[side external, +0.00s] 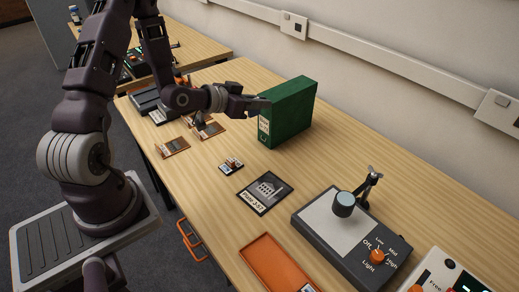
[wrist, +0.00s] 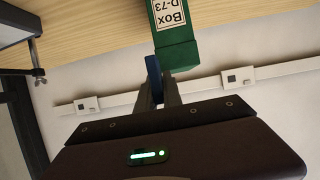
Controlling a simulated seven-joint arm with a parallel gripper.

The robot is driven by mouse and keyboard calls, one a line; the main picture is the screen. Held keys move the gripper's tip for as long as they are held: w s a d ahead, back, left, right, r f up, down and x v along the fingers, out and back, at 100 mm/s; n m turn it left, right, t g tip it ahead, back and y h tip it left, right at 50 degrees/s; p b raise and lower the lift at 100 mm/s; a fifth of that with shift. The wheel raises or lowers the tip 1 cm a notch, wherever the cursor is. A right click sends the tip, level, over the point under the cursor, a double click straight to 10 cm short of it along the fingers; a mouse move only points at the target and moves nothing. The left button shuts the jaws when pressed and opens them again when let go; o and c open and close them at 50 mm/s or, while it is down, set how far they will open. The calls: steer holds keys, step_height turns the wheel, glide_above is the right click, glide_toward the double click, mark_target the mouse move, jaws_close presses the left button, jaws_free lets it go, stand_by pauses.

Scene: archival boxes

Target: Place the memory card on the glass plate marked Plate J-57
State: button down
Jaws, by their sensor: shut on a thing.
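The glass plate (side external: 281,191) lies flat on the table in the side external view, dark with a picture of a building and a label reading Plate J-57. My gripper (side external: 261,103) is up beside the green box, behind and above the plate, well apart from it. In the wrist view my gripper (wrist: 158,84) is shut on a thin blue piece, seen nearly edge-on, which I take as the memory card (wrist: 153,72). In the side external view the card cannot be made out against the gripper and box.
A green box (side external: 290,115) marked Box D-73 stands upright near my gripper. A small dark holder (side external: 231,166) lies just behind the plate. A light box (side external: 320,217) with a loupe (side external: 344,204) stands right of it; an orange tray (side external: 262,248) lies in front.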

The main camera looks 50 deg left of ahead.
steer(key=s+d+f+m+h, duration=0.2)
steer(key=d+f+m+h, duration=0.15)
steer(key=d, duration=0.35)
steer(key=m+g+h, duration=0.3)
steer(key=m+h, duration=0.2)
glide_above(272, 192)
step_height(272, 192, down, 2)
steer(key=shift+g+h, duration=0.3)
steer(key=shift+h, duration=0.05)
step_height(272, 192, down, 10)
steer(key=shift+f, duration=0.2)
steer(key=c, duration=1.5)
jaws_free()
steer(key=shift+f, duration=0.1)
